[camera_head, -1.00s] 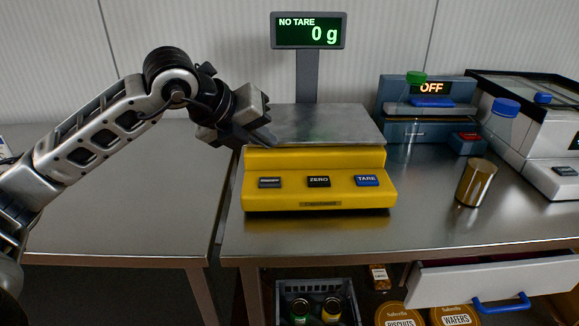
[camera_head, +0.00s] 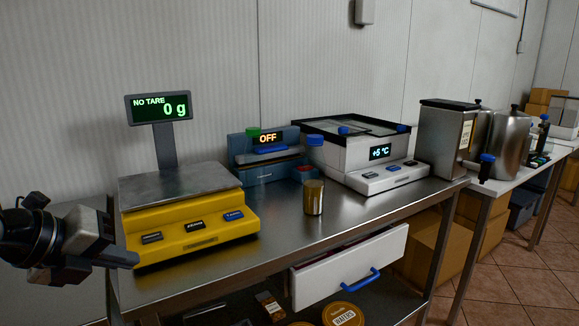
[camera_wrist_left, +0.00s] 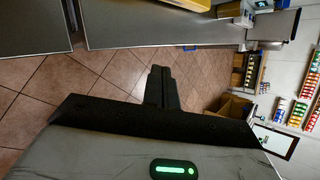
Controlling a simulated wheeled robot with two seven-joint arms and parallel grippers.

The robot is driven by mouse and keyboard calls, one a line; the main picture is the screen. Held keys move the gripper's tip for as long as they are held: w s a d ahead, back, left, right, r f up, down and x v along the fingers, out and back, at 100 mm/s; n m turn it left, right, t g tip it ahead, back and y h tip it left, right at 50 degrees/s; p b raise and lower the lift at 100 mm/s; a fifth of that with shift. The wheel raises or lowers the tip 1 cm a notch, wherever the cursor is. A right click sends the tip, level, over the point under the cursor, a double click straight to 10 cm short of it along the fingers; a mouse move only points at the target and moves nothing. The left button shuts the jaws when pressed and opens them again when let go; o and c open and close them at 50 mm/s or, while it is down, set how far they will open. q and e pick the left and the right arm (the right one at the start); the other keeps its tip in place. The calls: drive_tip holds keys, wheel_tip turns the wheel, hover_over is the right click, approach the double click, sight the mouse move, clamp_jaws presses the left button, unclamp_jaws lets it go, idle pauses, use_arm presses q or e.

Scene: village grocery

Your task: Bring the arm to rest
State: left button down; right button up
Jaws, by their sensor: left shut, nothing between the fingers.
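My left gripper (camera_head: 132,260) is at the lower left of the head view, just in front of the yellow scale's left side. Its fingers are shut and hold nothing. In the left wrist view the closed fingers (camera_wrist_left: 162,88) point out over the tiled floor. The yellow scale (camera_head: 190,238) stands on the steel counter with an empty pan, and its display (camera_head: 160,107) reads NO TARE, 0 g. My right gripper is in neither view.
On the steel counter (camera_head: 330,220) stand a gold can (camera_head: 314,198), a blue device (camera_head: 268,158) showing OFF and a white cooler box (camera_head: 345,158) reading +5 °C. A white drawer (camera_head: 345,268) with a blue handle stands open below. Floor (camera_head: 505,285) is clear at right.

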use_arm(q)
drive_tip(key=s+d+f+n+h+p, duration=0.1)
drive_tip(key=s+d+n+h, duration=0.35)
drive_tip(key=d+h, duration=0.9)
drive_tip(key=a+f+n+t+y+p, duration=0.1)
drive_tip(key=a+f+n+t+y, duration=0.3)
drive_tip(key=f+n+t+y, duration=1.1)
drive_tip(key=s+d+f+n+g, duration=0.2)
drive_tip(key=s+f+n+g, duration=0.7)
drive_tip(key=s+f+g, duration=0.1)
drive_tip(key=shift+s+f+n+g+p, duration=0.35)
drive_tip(key=shift+s+g, duration=0.25)
drive_tip(key=shift+g, duration=0.6)
